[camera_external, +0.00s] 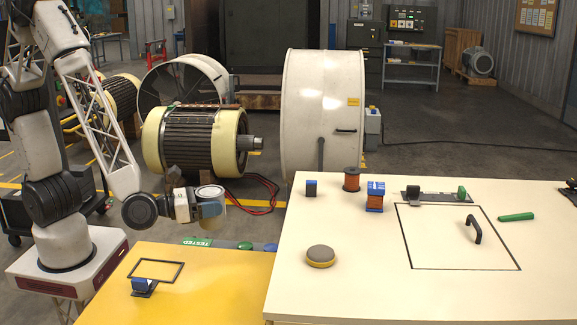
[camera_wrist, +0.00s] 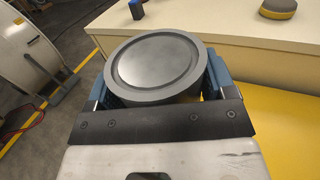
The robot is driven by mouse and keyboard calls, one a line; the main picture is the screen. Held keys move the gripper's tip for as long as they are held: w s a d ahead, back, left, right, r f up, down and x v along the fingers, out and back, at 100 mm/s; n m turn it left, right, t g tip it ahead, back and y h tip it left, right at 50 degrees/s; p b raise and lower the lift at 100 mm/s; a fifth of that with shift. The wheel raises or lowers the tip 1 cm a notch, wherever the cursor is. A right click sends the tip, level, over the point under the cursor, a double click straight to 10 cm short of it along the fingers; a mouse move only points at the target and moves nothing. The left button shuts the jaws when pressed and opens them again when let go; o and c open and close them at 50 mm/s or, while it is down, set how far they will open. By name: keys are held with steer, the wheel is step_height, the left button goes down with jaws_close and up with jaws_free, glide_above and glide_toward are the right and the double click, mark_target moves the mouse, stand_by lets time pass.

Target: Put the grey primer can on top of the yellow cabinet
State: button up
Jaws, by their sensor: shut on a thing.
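The grey primer can (camera_external: 211,192) is in my gripper (camera_external: 212,209), held upright with its round lid facing up. In the wrist view the can (camera_wrist: 152,65) sits between the blue fingers of my gripper (camera_wrist: 160,82), which touch its sides. The yellow cabinet (camera_external: 205,285) stands at the front, left of the cream bench. The can appears above and near the cabinet's far edge, apart from its top. In the wrist view the yellow top (camera_wrist: 278,110) shows to the right of the can. The can's underside is hidden.
A black frame (camera_external: 156,270) and a blue block on a dark stand (camera_external: 143,287) are at the cabinet's left.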

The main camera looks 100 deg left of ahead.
steer(key=s+d+f+m+h, duration=0.1)
steer(key=s+d+f+h, duration=0.1)
steer(key=s, duration=0.4)
steer(key=s+d+f+m+t+h, duration=0.1)
steer(key=s+f+h, duration=0.1)
steer(key=s, duration=0.5)
steer(key=shift+s+d+f, duration=0.15)
steer(key=shift+d+f, duration=0.2)
steer(key=shift+f, duration=0.25)
glide_above(215, 276)
steer(key=shift+s+f, duration=0.35)
steer(key=shift+f, duration=0.35)
steer(key=shift+w+d+f, duration=0.1)
steer(key=shift+w+f, duration=0.25)
steer(key=shift+w, duration=0.05)
steer(key=shift+f, duration=1.45)
steer(key=shift+f, duration=0.1)
